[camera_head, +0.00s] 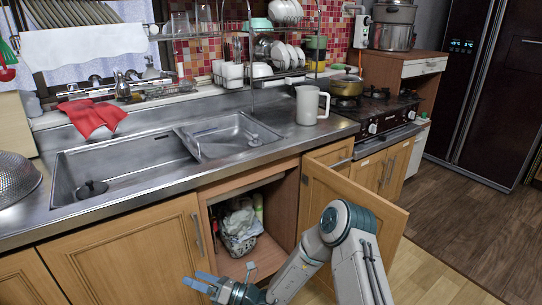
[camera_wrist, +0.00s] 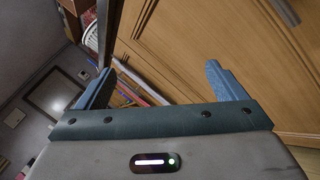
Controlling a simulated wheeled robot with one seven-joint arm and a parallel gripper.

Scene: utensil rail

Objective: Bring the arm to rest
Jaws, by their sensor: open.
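My gripper (camera_head: 222,286) is open and empty, low in front of the sink cabinet, at the bottom of the head view. In the wrist view its two blue fingers (camera_wrist: 158,84) stand wide apart with nothing between them. My arm reaches in from the lower right, its elbow in front of the open cabinet door (camera_head: 352,196). The gripper's lower part is cut off by the head view's bottom edge. A wooden cabinet front (camera_wrist: 240,50) fills the right of the wrist view.
The cabinet (camera_head: 280,205) under the sink is open, with a basket of bags (camera_head: 240,228) inside. The sink counter (camera_head: 270,152) runs above, carrying a white pitcher (camera_head: 312,104) and a red cloth (camera_head: 92,116). Wooden floor (camera_head: 440,235) is clear at the right.

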